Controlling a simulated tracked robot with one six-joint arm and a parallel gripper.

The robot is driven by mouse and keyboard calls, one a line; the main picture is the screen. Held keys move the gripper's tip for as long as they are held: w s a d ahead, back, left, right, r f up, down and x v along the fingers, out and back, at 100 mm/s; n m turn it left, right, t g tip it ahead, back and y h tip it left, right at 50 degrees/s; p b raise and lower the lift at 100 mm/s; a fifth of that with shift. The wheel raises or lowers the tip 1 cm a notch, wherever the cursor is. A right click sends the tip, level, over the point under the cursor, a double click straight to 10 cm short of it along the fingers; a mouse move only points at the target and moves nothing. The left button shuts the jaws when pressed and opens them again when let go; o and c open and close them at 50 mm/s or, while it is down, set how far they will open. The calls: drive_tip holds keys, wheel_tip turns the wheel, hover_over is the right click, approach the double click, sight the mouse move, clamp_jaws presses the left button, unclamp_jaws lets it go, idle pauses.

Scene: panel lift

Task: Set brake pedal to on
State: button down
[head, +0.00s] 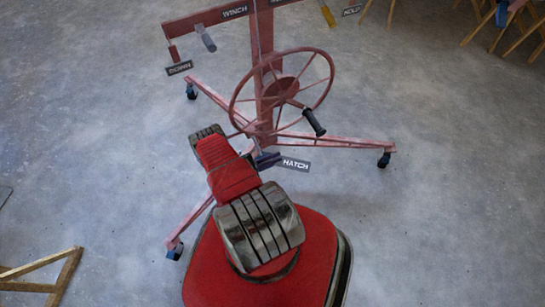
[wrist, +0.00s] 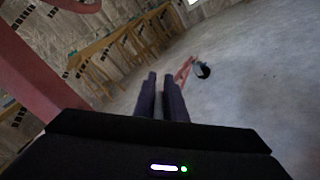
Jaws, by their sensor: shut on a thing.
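The red lift frame carries a spoked handwheel (head: 282,88) with a black knob. No part carries a readable brake label, so I cannot pick out the brake pedal for sure. A dark blue-purple piece (head: 266,160) sits low at the frame's foot, left of the HATCH label (head: 295,165). I cannot tell whether it is a pedal or my fingertips. My gripper (wrist: 160,80) shows in the wrist view as two dark fingers close together, with a thin gap. In the head view my arm hides part of the frame's foot.
The frame's legs spread on casters; the right caster (head: 384,160) and the front left caster (head: 175,251) show. A wooden frame (head: 62,273) lies at lower left. The floor at right is clear.

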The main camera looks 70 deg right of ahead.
drive_tip(key=shift+w+d, duration=0.15)
drive_tip(key=shift+w, duration=0.1)
drive_tip(key=c, duration=2.1)
unclamp_jaws()
drive_tip(key=shift+o, duration=1)
drive_tip(key=shift+s, duration=0.15)
